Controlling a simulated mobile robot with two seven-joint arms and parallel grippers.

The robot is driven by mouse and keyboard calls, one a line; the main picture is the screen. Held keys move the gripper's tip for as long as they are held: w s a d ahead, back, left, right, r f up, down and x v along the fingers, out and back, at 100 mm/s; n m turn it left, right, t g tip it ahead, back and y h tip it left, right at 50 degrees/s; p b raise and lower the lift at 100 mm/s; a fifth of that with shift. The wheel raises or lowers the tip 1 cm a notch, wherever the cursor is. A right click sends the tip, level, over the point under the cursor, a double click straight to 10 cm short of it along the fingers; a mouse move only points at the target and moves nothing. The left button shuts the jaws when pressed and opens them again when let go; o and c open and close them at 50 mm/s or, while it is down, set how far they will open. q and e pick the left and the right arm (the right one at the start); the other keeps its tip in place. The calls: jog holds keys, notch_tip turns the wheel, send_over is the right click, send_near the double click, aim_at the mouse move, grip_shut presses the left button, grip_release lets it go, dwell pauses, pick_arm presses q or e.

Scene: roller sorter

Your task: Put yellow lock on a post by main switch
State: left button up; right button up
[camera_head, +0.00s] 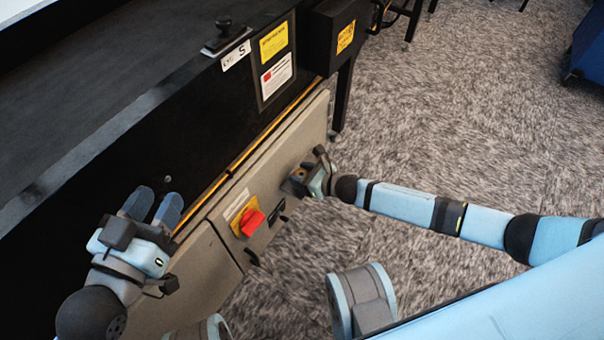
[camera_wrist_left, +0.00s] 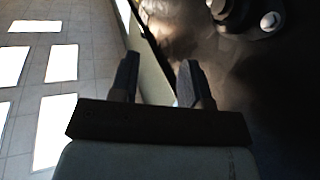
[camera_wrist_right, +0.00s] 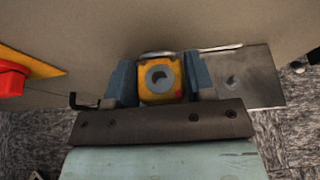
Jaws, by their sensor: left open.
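The main switch is a red knob (camera_head: 252,223) on a yellow plate on the grey cabinet front; its edge also shows in the right wrist view (camera_wrist_right: 11,79). Black hook-like posts (camera_head: 279,218) stick out beside and below it, one also visible in the right wrist view (camera_wrist_right: 84,102). My right gripper (camera_head: 302,181) is at the cabinet front, right of the switch. In the right wrist view its fingers (camera_wrist_right: 161,80) close on both sides of the yellow lock (camera_wrist_right: 147,91). The shackle is mostly hidden behind the lock. My left gripper (camera_head: 153,204) is open and empty.
A metal plate with a hole (camera_wrist_right: 255,75) lies right of the lock on the cabinet. The black machine side (camera_head: 150,150) with warning labels (camera_head: 274,41) rises above the cabinet. Carpet (camera_head: 450,120) right of the cabinet is open.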

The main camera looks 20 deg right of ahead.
jog(key=o, duration=0.5)
jog(key=shift+c, duration=0.2)
pick_arm(q)
jog(key=shift+w+r, duration=0.1)
jog(key=shift+w, duration=0.05)
pick_arm(e)
jog(key=shift+s+d, duration=0.15)
jog(key=shift+s, duration=0.05)
pick_arm(q)
jog(key=shift+s+d+r+n+p, duration=0.1)
jog(key=shift+s+r+n+p, duration=0.15)
jog(key=shift+r+p, duration=0.4)
jog(key=shift+s+d+r+n+p, duration=0.15)
jog(key=shift+r+n+p, duration=0.25)
jog(key=shift+p, duration=0.6)
jog(key=shift+s+r+n+p, duration=0.25)
jog(key=shift+r+p, duration=0.25)
jog(key=shift+p, duration=0.3)
pick_arm(e)
jog(key=v, duration=1.3)
jog(key=shift+r, duration=0.2)
jog(key=shift+s+d, duration=0.1)
